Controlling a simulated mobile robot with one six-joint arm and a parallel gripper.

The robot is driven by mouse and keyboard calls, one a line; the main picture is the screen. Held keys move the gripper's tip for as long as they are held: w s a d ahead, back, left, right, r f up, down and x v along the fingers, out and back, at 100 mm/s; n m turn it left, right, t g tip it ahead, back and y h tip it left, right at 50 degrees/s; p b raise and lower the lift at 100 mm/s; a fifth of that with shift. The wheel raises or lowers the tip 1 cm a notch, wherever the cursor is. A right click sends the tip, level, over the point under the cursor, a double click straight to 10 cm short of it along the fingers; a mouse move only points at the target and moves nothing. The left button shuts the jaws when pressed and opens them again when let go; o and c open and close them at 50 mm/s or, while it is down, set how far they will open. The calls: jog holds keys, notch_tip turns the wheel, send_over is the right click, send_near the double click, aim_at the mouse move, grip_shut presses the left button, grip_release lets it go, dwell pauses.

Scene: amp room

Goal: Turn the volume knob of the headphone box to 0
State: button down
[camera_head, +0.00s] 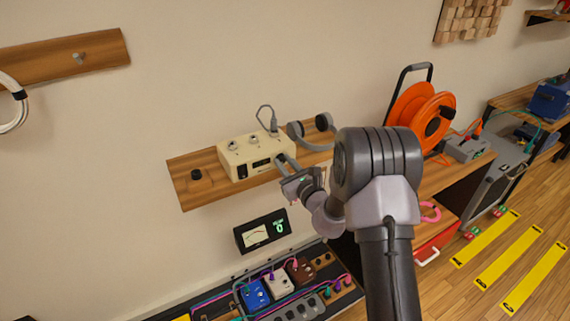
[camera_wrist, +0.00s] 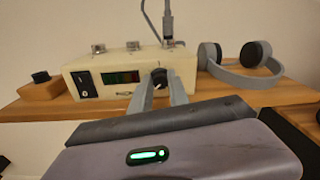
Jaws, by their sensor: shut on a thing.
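The headphone box (camera_head: 256,152) is a cream box on a wooden wall shelf. In the wrist view the box (camera_wrist: 185,75) shows a black rocker switch, a dark display with a green and a red part, and a black volume knob (camera_wrist: 158,76) at the right of its front. My gripper (camera_wrist: 158,86) is at the box front, its two fingers shut on the knob from either side. In the head view my gripper (camera_head: 282,160) reaches the box front, and the arm comes from the right. The knob's lower part and any scale around it are hidden or too small to read.
Grey headphones (camera_head: 312,130) lie on the shelf (camera_head: 190,160) to the right of the box. A cable is plugged into the box top. A small block with a black knob (camera_head: 196,175) is at left. A meter with a green readout (camera_head: 262,232) hangs below, above a pedalboard.

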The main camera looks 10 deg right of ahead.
jog(key=c, duration=1.3)
grip_release()
jog(key=shift+o, duration=0.2)
jog(key=shift+s, duration=0.1)
jog(key=p+v, duration=0.1)
jog(key=v, duration=1.6)
jog(key=shift+r, duration=0.2)
jog(key=shift+s, duration=0.1)
